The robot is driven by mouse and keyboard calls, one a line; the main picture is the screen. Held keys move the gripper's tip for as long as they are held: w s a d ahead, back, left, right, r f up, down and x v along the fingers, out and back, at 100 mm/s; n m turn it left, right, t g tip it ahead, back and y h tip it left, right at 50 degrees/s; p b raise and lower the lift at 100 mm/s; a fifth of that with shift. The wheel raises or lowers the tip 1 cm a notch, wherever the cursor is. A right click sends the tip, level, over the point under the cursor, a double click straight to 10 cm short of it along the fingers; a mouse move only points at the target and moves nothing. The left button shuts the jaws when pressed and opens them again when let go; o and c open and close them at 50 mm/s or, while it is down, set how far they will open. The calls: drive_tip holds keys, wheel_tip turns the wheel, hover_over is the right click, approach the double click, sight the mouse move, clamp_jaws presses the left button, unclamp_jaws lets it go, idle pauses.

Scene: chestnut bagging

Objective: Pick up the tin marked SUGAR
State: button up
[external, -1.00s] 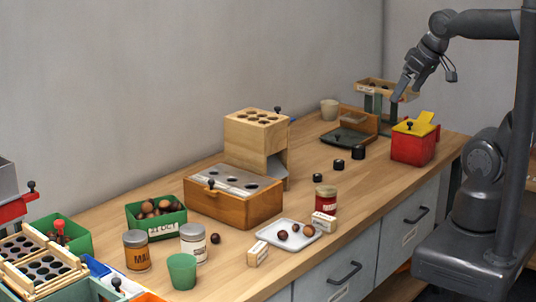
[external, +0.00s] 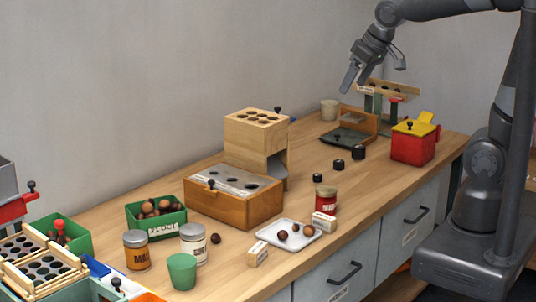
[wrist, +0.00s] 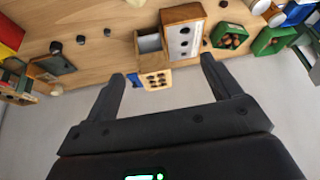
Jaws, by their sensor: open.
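Three labelled tins stand on the bench in the external view. An orange-brown tin (external: 137,252) has a label starting "MA". A red tin (external: 325,203) with a pale label stands further right, near the front edge, partly behind a small white block. I cannot read SUGAR for certain on any of them. My gripper (external: 353,84) is open and empty, high above the far end of the bench, well away from the tins. Its two spread fingers (wrist: 162,68) show in the wrist view.
A wooden block stand (external: 252,135) and a wooden box with a holed metal top (external: 232,205) fill the middle. A green chestnut box (external: 155,222), green cup (external: 182,271), white tray (external: 290,236) and red box (external: 412,147) stand around. Several black knobs lie near the right.

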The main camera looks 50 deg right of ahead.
drive_tip(key=w+a+f+n, duration=0.1)
drive_tip(key=w+a+f, duration=0.3)
drive_tip(key=w+a, duration=0.6)
drive_tip(key=n+g, duration=0.1)
drive_tip(key=n, duration=0.2)
hover_over(194, 228)
drive_tip(key=s+d, duration=0.1)
drive_tip(key=s, duration=0.1)
drive_tip(key=shift+y, duration=0.4)
drive_tip(key=f, duration=2.1)
drive_tip(key=shift+s+d+f, duration=0.1)
drive_tip(key=shift+s+f, duration=0.1)
drive_tip(key=shift+f, duration=0.05)
drive_tip(key=x, duration=0.5)
drive_tip(key=shift+f, duration=0.35)
drive_tip(key=shift+x, duration=2.65)
drive_tip(key=shift+s, duration=0.15)
drive_tip(key=c, duration=1.2)
